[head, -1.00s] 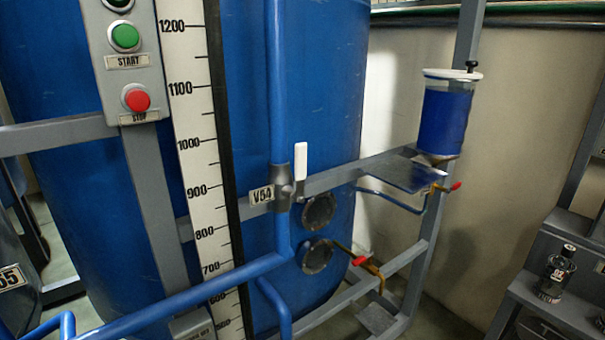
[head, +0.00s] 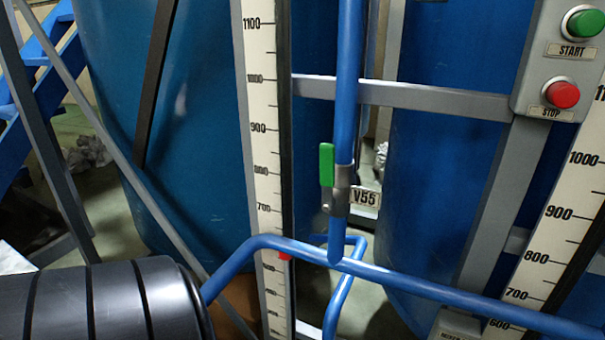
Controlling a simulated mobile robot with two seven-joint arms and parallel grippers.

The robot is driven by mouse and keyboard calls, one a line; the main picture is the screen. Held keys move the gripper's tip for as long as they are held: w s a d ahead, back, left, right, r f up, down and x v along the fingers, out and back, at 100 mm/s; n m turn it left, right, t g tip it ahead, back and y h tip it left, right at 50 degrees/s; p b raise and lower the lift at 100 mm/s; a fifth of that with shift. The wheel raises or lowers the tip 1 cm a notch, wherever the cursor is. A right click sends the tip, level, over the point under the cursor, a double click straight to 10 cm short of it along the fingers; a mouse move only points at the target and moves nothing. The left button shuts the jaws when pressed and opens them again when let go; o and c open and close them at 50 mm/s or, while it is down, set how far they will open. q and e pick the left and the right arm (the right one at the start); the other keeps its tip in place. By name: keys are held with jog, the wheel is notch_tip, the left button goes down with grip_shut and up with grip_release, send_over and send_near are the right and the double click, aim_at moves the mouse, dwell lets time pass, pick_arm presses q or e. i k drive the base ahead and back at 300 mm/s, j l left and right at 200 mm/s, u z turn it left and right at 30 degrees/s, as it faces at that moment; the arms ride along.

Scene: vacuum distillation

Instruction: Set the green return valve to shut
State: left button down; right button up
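The green return valve has a green lever handle (head: 326,165) on a grey valve body (head: 339,190), beside a V55 label (head: 365,197). It sits on a vertical blue pipe (head: 348,80) in the middle of the head view. The handle stands upright, roughly in line with the pipe and just left of it. Neither of my grippers is in view, and nothing touches the handle.
A blue pipe (head: 430,290) crosses below the valve. A white level scale (head: 262,130) stands left of it. A control box with green START (head: 586,23) and red STOP (head: 562,94) buttons is at upper right. A black ribbed cylinder (head: 115,300) fills the lower left.

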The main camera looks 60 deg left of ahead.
aim_at(327, 150)
jog(key=u, duration=1.65)
